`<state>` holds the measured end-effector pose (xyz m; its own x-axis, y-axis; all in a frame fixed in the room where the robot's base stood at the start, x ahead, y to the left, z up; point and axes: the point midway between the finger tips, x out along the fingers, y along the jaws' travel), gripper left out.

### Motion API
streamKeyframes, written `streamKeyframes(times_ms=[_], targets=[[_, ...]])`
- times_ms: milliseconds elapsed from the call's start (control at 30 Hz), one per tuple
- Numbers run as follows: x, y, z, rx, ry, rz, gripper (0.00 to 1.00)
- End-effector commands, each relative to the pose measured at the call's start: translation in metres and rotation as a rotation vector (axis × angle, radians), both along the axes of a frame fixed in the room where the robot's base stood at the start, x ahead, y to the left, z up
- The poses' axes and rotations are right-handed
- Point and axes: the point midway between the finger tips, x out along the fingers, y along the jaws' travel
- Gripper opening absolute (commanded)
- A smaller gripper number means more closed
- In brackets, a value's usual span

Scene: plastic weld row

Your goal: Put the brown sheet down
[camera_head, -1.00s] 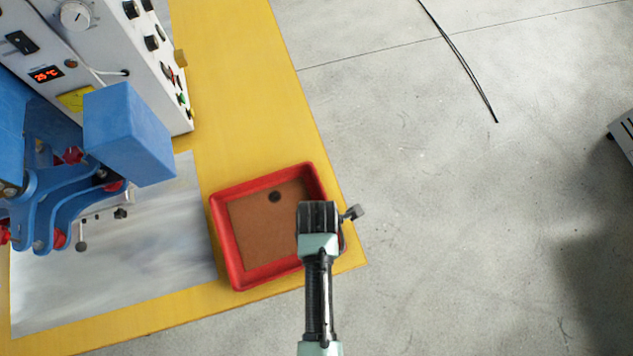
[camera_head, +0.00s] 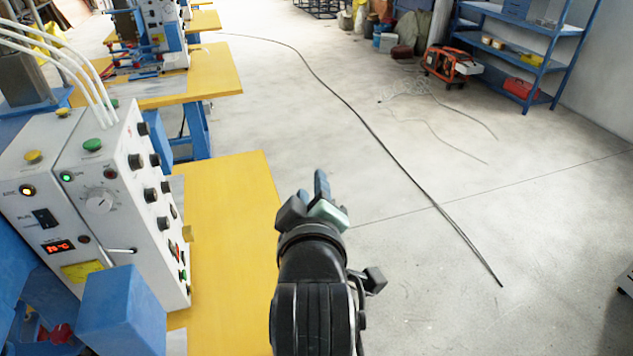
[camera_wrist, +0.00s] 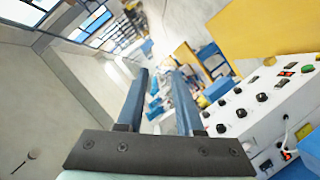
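The brown sheet is not in view in either current view. My gripper (camera_head: 323,188) is raised over the floor just right of the yellow table (camera_head: 232,225) in the head view, pointing away from me. In the wrist view my gripper (camera_wrist: 159,76) shows two blue-grey fingers standing apart, with no sheet between them. The red tray is also out of the current views.
A white control box (camera_head: 95,195) with knobs and hoses stands on the table at left, beside a blue machine part (camera_head: 120,310). A black cable (camera_head: 370,120) crosses the floor. Blue shelving (camera_head: 520,55) stands far right. Open floor lies to the right.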

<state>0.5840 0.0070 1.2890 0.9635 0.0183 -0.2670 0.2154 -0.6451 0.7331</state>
Motion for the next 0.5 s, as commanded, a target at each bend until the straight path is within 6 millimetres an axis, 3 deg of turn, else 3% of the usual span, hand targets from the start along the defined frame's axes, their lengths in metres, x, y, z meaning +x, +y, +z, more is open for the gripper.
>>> streamKeyframes(times_ms=[33, 133, 200, 333, 400, 500], targets=[[0.000, -0.001, 0.058, 0.105, -0.150, -0.025, 0.36], [-0.019, -0.004, 0.157, 0.331, -0.418, -0.030, 0.36], [-0.042, -0.006, 0.218, 0.479, -0.591, -0.001, 0.36], [-0.093, -0.007, 0.300, 0.701, -0.833, 0.099, 0.36], [-0.116, -0.007, 0.326, 0.783, -0.917, 0.152, 0.36], [-0.137, -0.007, 0.347, 0.852, -0.986, 0.204, 0.36]])
